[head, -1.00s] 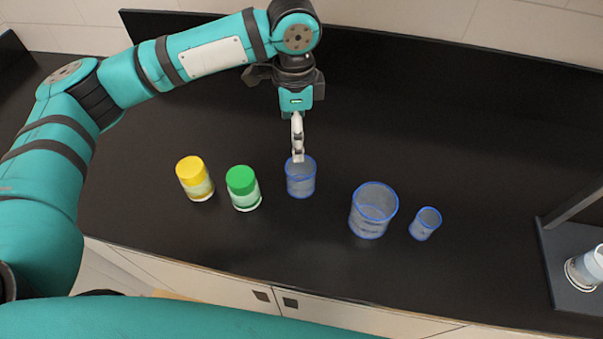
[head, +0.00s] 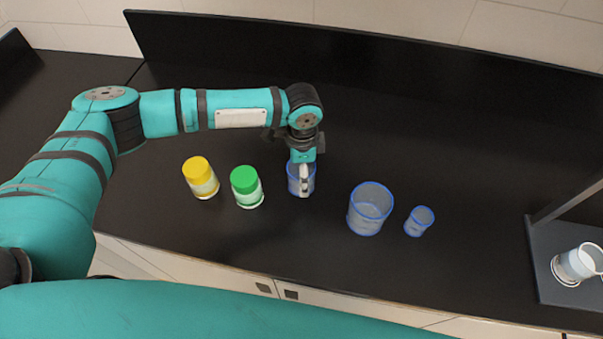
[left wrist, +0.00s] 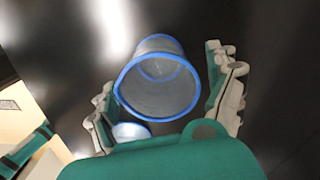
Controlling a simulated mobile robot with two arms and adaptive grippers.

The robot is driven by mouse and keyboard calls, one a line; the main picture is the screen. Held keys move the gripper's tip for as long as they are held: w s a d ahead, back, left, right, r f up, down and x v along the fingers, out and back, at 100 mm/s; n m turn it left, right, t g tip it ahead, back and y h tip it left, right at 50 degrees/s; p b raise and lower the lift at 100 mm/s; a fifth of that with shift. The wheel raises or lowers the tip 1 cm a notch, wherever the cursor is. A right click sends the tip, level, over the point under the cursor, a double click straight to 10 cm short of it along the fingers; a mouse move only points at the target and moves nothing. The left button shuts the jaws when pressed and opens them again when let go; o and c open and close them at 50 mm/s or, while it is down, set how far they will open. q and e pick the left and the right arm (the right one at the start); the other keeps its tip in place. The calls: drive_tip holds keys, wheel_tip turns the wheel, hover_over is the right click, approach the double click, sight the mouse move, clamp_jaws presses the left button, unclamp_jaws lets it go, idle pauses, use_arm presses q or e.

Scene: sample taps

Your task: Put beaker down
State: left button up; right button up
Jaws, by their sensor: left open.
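A clear blue-rimmed beaker (head: 294,184) stands on the black counter, right of the green-lidded jar. My left gripper (head: 304,186) is at this beaker and covers part of it in the head view. In the left wrist view the beaker (left wrist: 158,85) shows between the two spread fingers of the left gripper (left wrist: 166,97). The fingers are open; I cannot tell whether either touches the glass. A larger beaker (head: 369,210) and a small beaker (head: 419,222) stand to the right. My right gripper is not in view.
A yellow-lidded jar (head: 201,178) and a green-lidded jar (head: 247,187) stand left of the beaker. A dark stand (head: 556,290) with a white cup (head: 577,264) is at the far right. The counter (head: 430,150) behind the beakers is clear.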

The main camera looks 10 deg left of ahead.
use_arm(q)
drive_tip(key=shift+f, duration=0.1)
drive_tip(key=shift+c, duration=0.4)
drive_tip(key=c, duration=1.1)
